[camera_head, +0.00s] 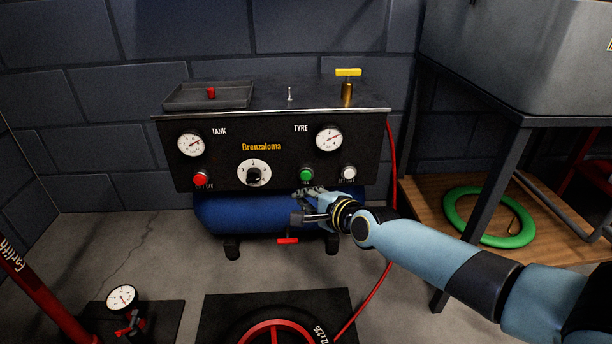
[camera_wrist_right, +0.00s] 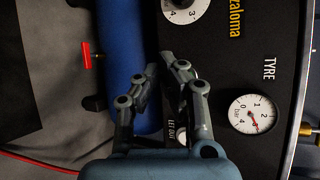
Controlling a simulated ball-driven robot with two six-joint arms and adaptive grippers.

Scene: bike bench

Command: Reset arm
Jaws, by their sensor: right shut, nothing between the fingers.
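My right gripper (camera_head: 308,206) is in front of the lower edge of the black compressor panel (camera_head: 275,150), just below the green button (camera_head: 306,174). It is shut and empty. In the right wrist view its fingers (camera_wrist_right: 168,66) lie over the border between the blue tank (camera_wrist_right: 122,45) and the panel. My right arm (camera_head: 430,250) reaches in from the lower right. I cannot tell whether the fingertips touch the panel. My left gripper is not in view.
On the panel are a red button (camera_head: 200,179), a dial (camera_head: 254,173), a white button (camera_head: 349,172) and two gauges. A yellow-handled valve (camera_head: 347,85) and a tray (camera_head: 208,96) sit on top.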

